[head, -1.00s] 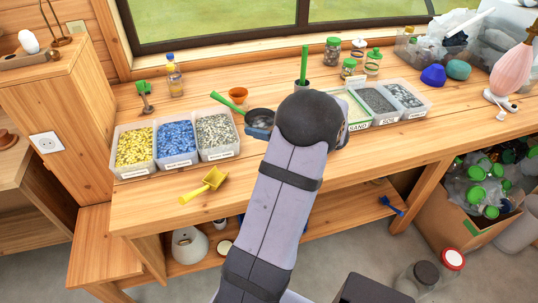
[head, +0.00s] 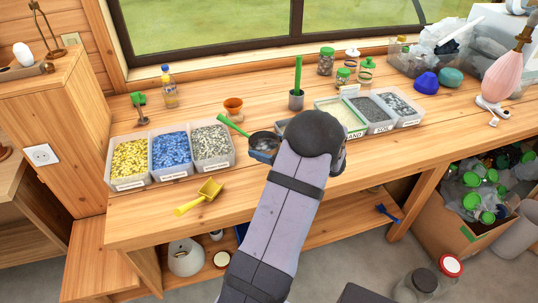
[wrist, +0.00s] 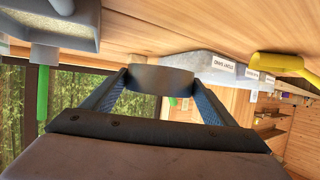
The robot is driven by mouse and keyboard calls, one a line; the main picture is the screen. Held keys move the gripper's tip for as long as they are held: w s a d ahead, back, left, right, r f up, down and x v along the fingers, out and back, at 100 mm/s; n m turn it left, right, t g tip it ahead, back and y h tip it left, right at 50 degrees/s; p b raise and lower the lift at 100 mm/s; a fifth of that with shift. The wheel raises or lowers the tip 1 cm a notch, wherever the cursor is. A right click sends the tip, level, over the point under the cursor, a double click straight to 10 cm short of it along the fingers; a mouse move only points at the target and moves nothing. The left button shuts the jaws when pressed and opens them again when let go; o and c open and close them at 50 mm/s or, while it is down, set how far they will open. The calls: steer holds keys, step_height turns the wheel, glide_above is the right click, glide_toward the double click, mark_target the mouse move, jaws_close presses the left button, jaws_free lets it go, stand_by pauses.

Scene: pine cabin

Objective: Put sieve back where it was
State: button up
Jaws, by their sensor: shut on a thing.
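The sieve (head: 263,141) is a dark round pan with a green handle (head: 234,126) pointing up and left. It is just right of the grey gravel bin, above the wooden bench. My gripper (head: 264,155) is shut on its rim side. In the wrist view my gripper (wrist: 160,85) has both blue-grey fingers against a dark grey curved band, the sieve's side (wrist: 160,79).
Bins of yellow (head: 130,158), blue (head: 171,150) and grey gravel (head: 212,142) stand left. A yellow scoop (head: 200,196) lies in front.

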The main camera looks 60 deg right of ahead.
steer(key=shift+f, duration=1.8)
steer(key=shift+f, duration=0.3)
steer(key=o, duration=1.1)
steer(key=shift+r, duration=0.2)
steer(key=shift+s+r, duration=0.15)
steer(key=shift+s, duration=0.05)
steer(key=b+v, duration=0.1)
steer(key=v, duration=1)
steer(key=shift+s+a+b, duration=0.15)
steer(key=shift+s+b, duration=0.15)
